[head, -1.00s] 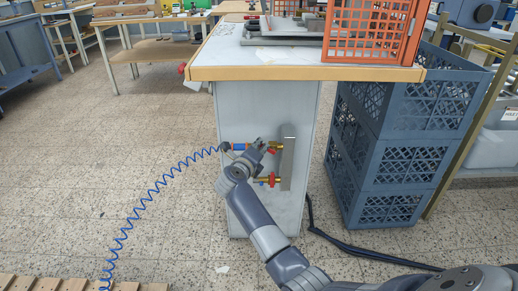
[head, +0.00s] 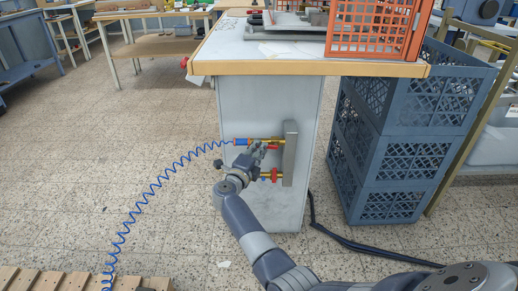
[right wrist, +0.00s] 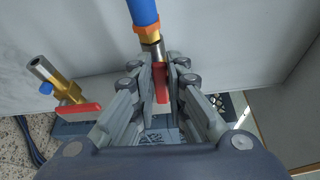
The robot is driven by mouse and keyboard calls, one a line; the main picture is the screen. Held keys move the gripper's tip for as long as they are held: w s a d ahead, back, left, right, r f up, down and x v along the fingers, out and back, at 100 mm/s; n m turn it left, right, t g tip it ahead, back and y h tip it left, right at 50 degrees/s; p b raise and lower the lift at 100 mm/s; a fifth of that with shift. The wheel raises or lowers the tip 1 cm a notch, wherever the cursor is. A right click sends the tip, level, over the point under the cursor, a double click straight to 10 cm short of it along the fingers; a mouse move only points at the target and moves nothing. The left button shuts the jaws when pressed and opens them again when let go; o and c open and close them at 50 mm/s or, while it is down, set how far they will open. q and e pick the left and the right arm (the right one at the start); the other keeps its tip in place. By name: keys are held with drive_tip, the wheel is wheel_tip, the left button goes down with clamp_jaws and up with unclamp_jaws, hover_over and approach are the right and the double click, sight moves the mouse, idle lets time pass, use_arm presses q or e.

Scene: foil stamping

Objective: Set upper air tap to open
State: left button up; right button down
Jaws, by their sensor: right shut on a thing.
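The upper air tap (head: 267,140) sticks out to the left from a grey block on the cabinet's side panel. A blue hose fitting (head: 241,141) is on its outer end; it also shows in the right wrist view (right wrist: 145,12). My right gripper (head: 262,149) is just below this tap. In the right wrist view, its fingers are shut on the tap's red handle (right wrist: 162,84), partly hidden between them. The handle looks roughly in line with the pipe. The lower tap (head: 268,176), with its own red handle (right wrist: 75,111), is apart from the fingers. My left gripper is not in view.
The grey block (head: 289,155) holds both taps. A coiled blue hose (head: 150,195) hangs down to the left. The tabletop edge (head: 310,68) overhangs above. Blue crates (head: 405,155) stand to the right, and a black cable lies on the floor. The floor at left is mostly clear.

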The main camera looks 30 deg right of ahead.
drive_tip(key=shift+f+n, duration=0.4)
drive_tip(key=shift+n, duration=0.1)
drive_tip(key=shift+f, duration=0.1)
drive_tip(key=c, duration=1.6)
unclamp_jaws()
drive_tip(key=shift+a, duration=0.1)
wheel_tip(320, 180, up, 10)
drive_tip(key=shift+r, duration=0.2)
drive_tip(key=shift+f, duration=0.1)
